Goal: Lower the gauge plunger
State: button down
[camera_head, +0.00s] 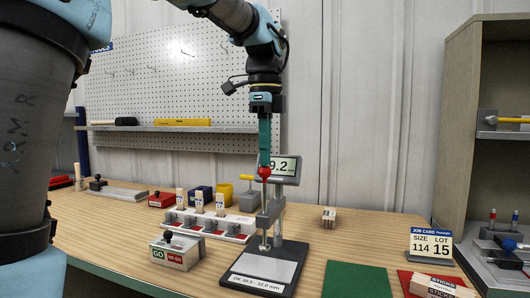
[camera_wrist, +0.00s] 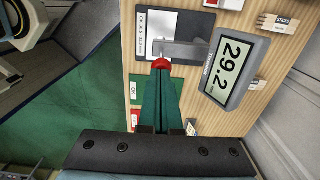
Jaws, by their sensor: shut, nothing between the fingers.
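The gauge stands on the bench with a dark base (camera_head: 262,268) labelled "OK 30.5 - 32.0 mm" and a grey column (camera_head: 276,205). Its plunger is an upright thin rod topped by a red knob (camera_head: 264,171), with a round foot (camera_head: 265,245) low over the light plate. The gauge display (camera_head: 285,168) is partly hidden in the head view; in the wrist view the display (camera_wrist: 230,68) reads 29.2. My gripper (camera_head: 264,160) points straight down, shut and empty, its fingertips right at the knob's top. In the wrist view the fingertips (camera_wrist: 161,76) partly cover the red knob (camera_wrist: 160,63); I cannot tell whether they touch.
A GO/NO GO box (camera_head: 177,250) and a white rack (camera_head: 208,222) with wooden sticks stand left of the gauge. A small stick bundle (camera_head: 328,217) sits behind. A pegboard shelf is at the back.

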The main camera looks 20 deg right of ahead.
notch_tip(320, 180, down, 3)
jog(key=shift+r+b, duration=0.15)
jog(key=shift+b, duration=0.3)
jog(key=shift+r, duration=0.1)
